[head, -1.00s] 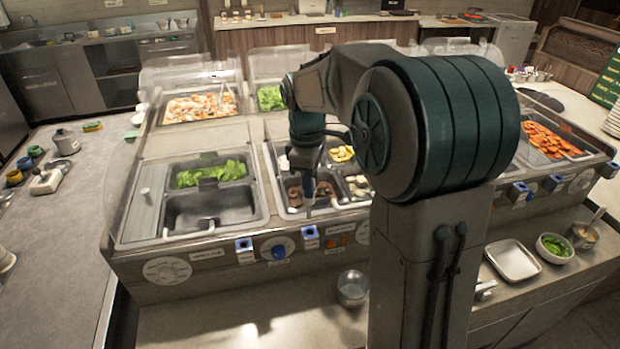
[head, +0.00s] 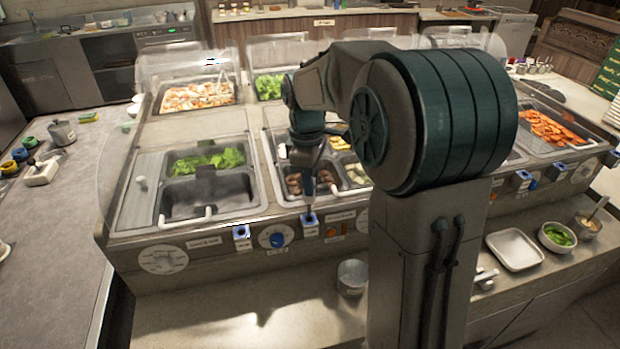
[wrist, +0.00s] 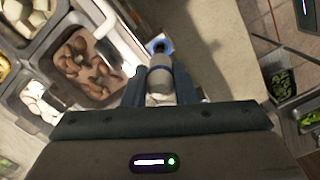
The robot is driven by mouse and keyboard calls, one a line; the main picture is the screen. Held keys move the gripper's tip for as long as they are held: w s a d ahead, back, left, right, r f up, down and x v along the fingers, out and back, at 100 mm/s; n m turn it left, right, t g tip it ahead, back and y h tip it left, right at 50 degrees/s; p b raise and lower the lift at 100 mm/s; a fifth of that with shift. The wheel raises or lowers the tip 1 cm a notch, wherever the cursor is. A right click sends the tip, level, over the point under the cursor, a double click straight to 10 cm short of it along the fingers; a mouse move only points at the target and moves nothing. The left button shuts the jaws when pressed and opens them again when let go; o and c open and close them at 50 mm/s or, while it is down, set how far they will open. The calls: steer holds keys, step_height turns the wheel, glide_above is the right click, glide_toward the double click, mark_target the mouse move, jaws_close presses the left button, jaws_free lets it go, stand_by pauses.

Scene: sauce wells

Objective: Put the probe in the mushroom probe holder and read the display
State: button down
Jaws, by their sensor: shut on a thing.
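The probe (wrist: 160,80) is a grey, thick-bodied piece held upright between the two blue-grey fingers of my gripper (wrist: 160,92). Its far end meets the blue-rimmed probe holder (wrist: 158,44) in the wrist view; whether it is inside the opening or just above it, I cannot tell. In the head view my gripper (head: 309,196) is right over the blue holder (head: 310,222) on the counter's front panel, in front of the well of brown mushrooms (head: 295,184). The mushrooms (wrist: 82,62) also show in the wrist view. I cannot make out a readable display.
Other blue holders (head: 241,234) sit along the front panel. A blue knob (head: 277,240) is left of this holder. A metal cup (head: 352,277) stands on the lower shelf, with a white tray (head: 516,249) to the right. A white handle (wrist: 92,18) lies close to the holder.

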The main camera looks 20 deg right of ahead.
steer(key=shift+f+b, duration=1.85)
steer(key=shift+f, duration=1)
stand_by(0.6)
stand_by(0.4)
steer(key=c, duration=1.1)
jaws_free()
steer(key=r, duration=1.4)
steer(key=shift+w+a+b, duration=0.2)
steer(key=shift+a+b, duration=0.15)
steer(key=shift+f, duration=0.1)
